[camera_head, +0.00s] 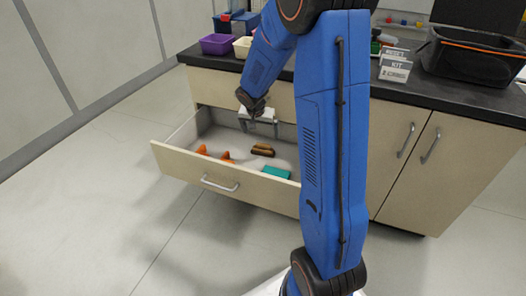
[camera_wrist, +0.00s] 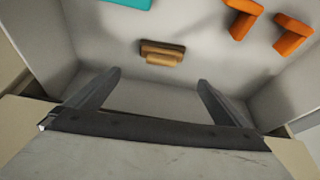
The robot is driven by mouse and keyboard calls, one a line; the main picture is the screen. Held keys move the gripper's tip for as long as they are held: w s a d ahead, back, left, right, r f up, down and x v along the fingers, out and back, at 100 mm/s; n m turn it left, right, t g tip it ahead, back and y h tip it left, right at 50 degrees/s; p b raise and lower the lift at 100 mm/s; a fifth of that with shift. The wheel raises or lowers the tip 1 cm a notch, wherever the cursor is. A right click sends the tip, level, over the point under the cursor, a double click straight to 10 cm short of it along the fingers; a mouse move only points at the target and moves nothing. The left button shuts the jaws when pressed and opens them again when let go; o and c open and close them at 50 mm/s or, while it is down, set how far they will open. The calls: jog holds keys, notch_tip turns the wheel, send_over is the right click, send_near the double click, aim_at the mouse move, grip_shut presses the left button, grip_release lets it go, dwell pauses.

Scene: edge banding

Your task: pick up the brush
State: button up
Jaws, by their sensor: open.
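The brush (camera_head: 263,150) is a small brown block with a darker strip, lying on the floor of an open drawer (camera_head: 160,150). In the wrist view the brush (camera_wrist: 162,52) lies beyond my fingertips, near the middle. My gripper (camera_head: 259,125) hangs over the back part of the drawer. In the wrist view my gripper (camera_wrist: 158,78) is open with its two fingers wide apart and nothing between them. The brush is apart from both fingers.
Orange pieces (camera_head: 202,150) and a teal block (camera_head: 276,173) share the drawer. In the wrist view the orange pieces (camera_wrist: 242,18) are right of the brush and the teal block (camera_wrist: 128,3) is at upper left. The countertop (camera_head: 440,92) holds bins and a black bag (camera_head: 470,55).

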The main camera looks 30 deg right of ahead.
aim_at(263, 144)
jog(key=x, duration=0.7)
jog(key=shift+a+x, duration=0.15)
jog(key=shift+x, duration=1.2)
jog(key=shift+a+x, duration=0.2)
jog(key=shift+x, duration=1.15)
jog(key=shift+s+f, duration=0.15)
jog(key=c, duration=1.2)
